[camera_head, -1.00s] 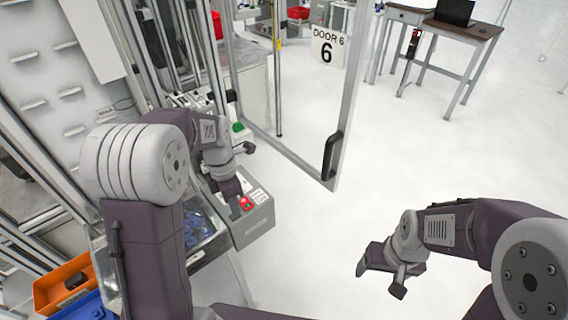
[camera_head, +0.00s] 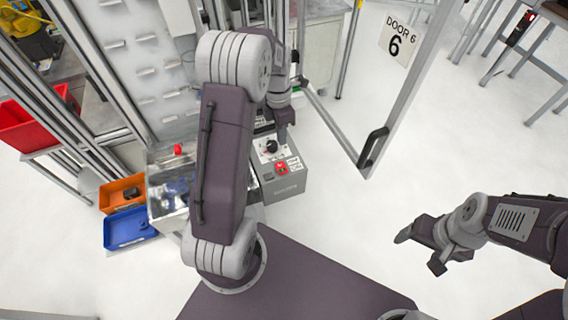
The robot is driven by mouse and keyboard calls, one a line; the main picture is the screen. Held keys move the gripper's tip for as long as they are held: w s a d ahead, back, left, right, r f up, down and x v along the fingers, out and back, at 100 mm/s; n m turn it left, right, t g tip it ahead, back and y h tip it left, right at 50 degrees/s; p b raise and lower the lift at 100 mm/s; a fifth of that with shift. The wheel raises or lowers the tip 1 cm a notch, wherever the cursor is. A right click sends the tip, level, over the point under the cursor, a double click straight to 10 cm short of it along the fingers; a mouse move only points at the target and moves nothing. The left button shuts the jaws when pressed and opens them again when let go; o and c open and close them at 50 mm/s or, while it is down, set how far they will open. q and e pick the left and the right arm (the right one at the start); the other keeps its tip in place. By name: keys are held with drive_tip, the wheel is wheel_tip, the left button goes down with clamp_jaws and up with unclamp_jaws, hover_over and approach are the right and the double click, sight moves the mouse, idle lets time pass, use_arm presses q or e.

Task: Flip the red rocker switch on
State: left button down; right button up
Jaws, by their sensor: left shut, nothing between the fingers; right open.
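The red rocker switch (camera_head: 281,168) sits on the top face of a grey control box (camera_head: 287,186), next to a black rotary knob (camera_head: 271,146) and a small white label. Whether the rocker is on or off is too small to tell. My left gripper (camera_head: 283,138) is shut and empty, pointing down near the knob, a little behind the switch in the picture. I cannot tell whether it touches the box. My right gripper (camera_head: 420,250) is open and empty over the white floor at the right, well away from the box.
A clear bin (camera_head: 160,205) stands left of the box, partly behind my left arm. An orange bin (camera_head: 108,200) and a blue bin (camera_head: 122,240) lie further left. A framed door marked 6 (camera_head: 372,150) stands open at the right.

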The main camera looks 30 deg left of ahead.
sight(283, 171)
use_arm(q)
drive_tip(key=f, duration=0.4)
drive_tip(key=s+f+p, duration=0.1)
drive_tip(key=f, duration=0.3)
drive_tip(key=d+f+p, duration=0.1)
drive_tip(key=f, duration=0.3)
drive_tip(key=shift+s+f, duration=0.15)
drive_tip(key=shift+s+f+p, duration=0.1)
drive_tip(key=shift+f+p, duration=0.2)
drive_tip(key=shift+f, duration=0.3)
drive_tip(key=shift+d+f, duration=0.1)
drive_tip(key=shift+f, duration=0.15)
drive_tip(key=shift+s, duration=0.1)
drive_tip(key=shift+w+a+r, duration=0.35)
drive_tip(key=shift+w+a, duration=0.2)
drive_tip(key=shift+a, duration=0.05)
